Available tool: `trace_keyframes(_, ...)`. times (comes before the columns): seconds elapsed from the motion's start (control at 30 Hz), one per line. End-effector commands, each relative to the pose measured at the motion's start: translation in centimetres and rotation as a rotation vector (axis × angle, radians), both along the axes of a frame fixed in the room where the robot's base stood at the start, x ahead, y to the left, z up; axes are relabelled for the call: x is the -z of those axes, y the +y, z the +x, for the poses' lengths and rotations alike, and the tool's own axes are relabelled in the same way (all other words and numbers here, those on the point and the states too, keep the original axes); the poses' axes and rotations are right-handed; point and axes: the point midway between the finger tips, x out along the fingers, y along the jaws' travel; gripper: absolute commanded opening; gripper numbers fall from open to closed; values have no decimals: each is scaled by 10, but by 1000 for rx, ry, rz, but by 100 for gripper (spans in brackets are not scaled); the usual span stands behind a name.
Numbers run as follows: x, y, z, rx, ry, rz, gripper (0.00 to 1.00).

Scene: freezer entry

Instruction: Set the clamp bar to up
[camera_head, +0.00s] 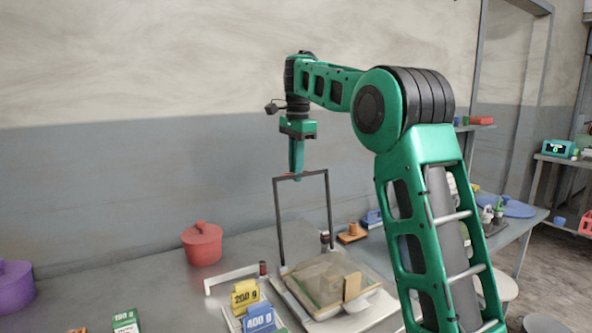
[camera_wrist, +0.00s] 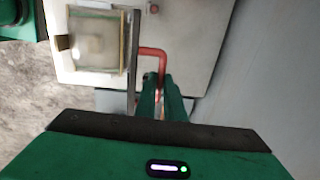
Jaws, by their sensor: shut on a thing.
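The clamp bar (camera_head: 279,222) is a dark, thin U-shaped frame standing roughly upright above a pale device (camera_head: 362,314) on the bench. A beige, see-through packet or box (camera_head: 318,284) lies on the device at its foot. In the wrist view, my gripper (camera_wrist: 160,95) is around a red bent part (camera_wrist: 152,52) beside the grey bar (camera_wrist: 132,70). The fingers hide the exact contact.
A red lidded pot (camera_head: 202,245) stands at the back left of the bench and a purple pot (camera_head: 14,288) at the far left. Yellow 200 g (camera_head: 245,295) and blue 400 g (camera_head: 259,318) blocks stand in front. The wall (camera_head: 120,170) is close behind.

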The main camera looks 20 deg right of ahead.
Motion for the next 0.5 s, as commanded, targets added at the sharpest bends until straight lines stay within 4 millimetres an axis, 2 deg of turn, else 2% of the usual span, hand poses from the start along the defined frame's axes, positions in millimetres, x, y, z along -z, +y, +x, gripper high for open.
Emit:
trace_keyframes(0.03,-1,5,9,-15,-21,-2,0)
trace_keyframes(0.1,1,5,11,-15,-18,-3,21)
trace_keyframes(0.13,2,5,12,-14,-17,-3,28)
trace_keyframes(0.23,2,3,10,-11,-17,-4,28)
trace_keyframes(0.3,-1,2,6,-8,-20,-4,34)
trace_keyframes(0.37,-4,1,2,-7,-23,-4,28)
trace_keyframes(0.5,-8,0,-2,-3,-28,-4,28)
